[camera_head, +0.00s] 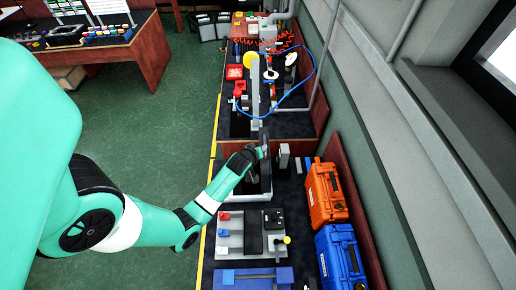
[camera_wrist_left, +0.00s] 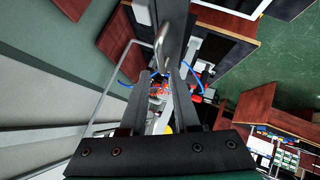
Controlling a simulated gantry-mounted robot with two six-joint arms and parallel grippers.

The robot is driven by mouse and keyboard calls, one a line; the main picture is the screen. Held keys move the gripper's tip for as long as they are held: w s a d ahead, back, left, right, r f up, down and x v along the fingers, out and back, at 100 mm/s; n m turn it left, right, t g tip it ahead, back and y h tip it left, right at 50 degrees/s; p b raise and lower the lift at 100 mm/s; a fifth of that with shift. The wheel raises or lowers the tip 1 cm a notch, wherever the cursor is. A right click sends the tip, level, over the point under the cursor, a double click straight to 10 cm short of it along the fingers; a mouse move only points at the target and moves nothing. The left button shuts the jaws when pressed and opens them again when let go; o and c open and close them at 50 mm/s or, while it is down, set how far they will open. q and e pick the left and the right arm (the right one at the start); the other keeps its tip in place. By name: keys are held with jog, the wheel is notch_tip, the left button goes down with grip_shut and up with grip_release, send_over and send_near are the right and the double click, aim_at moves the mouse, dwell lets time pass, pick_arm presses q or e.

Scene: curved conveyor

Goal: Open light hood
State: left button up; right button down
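My left arm reaches from the left to a dark upright unit (camera_head: 265,184) on the bench, which appears to be the light hood. My left gripper (camera_head: 262,150) is at the unit's upper end in the head view; its fingers are small and partly hidden there. In the left wrist view the two fingers of my left gripper (camera_wrist_left: 162,70) stand apart. A curved metal handle (camera_wrist_left: 161,40) on a dark bar (camera_wrist_left: 174,18) shows at the gap between the fingertips. I cannot tell whether they touch it. My right gripper is not in view.
An orange case (camera_head: 326,190) and a blue case (camera_head: 340,258) stand at the bench's right side. A grey fixture plate (camera_head: 233,243) lies nearer. Farther back is a station with a blue hose (camera_head: 312,72). The green floor (camera_head: 160,130) to the left is clear.

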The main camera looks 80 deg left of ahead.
pick_arm(q)
jog(key=v, duration=0.3)
jog(key=shift+s+d+r, duration=0.1)
jog(key=shift+r, duration=0.05)
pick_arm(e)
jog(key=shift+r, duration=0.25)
